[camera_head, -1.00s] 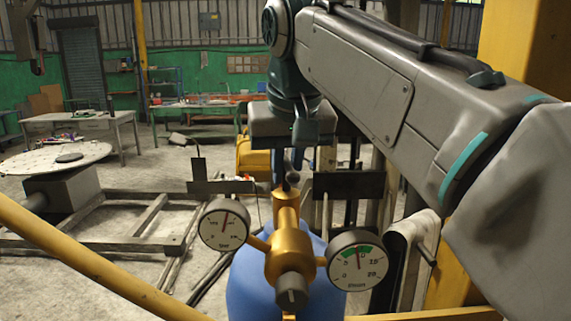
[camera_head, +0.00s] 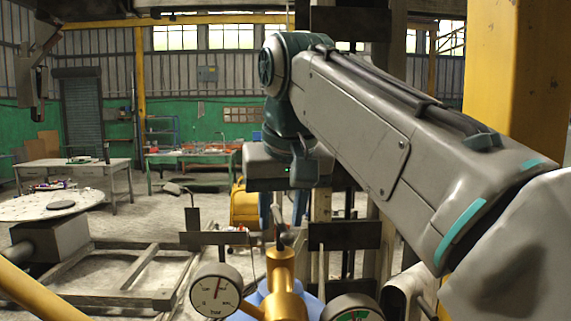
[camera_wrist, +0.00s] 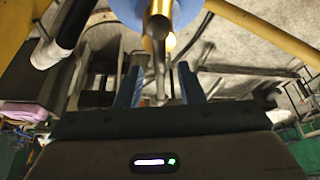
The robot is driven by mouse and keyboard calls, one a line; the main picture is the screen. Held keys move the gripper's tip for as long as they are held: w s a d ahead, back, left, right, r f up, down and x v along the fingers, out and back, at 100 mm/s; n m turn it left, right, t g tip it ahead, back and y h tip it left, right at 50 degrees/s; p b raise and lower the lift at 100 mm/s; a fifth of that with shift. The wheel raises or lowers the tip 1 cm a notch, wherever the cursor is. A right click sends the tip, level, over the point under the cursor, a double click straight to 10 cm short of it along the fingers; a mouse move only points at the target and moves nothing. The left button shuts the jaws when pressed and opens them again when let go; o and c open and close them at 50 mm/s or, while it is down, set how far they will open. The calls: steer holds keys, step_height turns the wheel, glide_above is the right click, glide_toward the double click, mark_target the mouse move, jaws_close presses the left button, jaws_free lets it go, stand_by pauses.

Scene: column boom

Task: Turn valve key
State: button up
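The brass regulator (camera_head: 283,300) stands upright on a blue cylinder, low in the head view. The small dark valve key (camera_head: 279,240) is on its top. My gripper (camera_head: 282,222) points down just above the key. Its two blue fingers are apart. In the wrist view, my gripper (camera_wrist: 160,95) shows a finger on each side and the thin grey stem (camera_wrist: 160,75) running between them in the picture. I cannot tell whether the fingers reach the key's height. No contact shows. The brass regulator (camera_wrist: 158,18) is also at the top of the wrist view.
Round gauges sit left (camera_head: 216,290) and right (camera_head: 352,308) of the regulator. Dark plates (camera_head: 345,236) on posts stand close behind. A yellow rail (camera_head: 40,300) crosses the lower left, and a yellow column (camera_head: 515,80) stands at right. Tables are farther back.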

mark_target(282, 220)
steer(key=p+v, duration=0.2)
steer(key=v, duration=0.8)
steer(key=shift+s+r, duration=0.2)
steer(key=shift+r, duration=0.15)
steer(key=shift+w+d+n+y, duration=0.1)
steer(key=shift+d+n+y, duration=0.3)
steer(key=shift+n, duration=0.3)
steer(key=shift+f, duration=0.15)
steer(key=b+x, duration=0.2)
steer(key=x, duration=1.1)
steer(key=shift+w+f+b, duration=0.1)
steer(key=shift+f+b, duration=0.2)
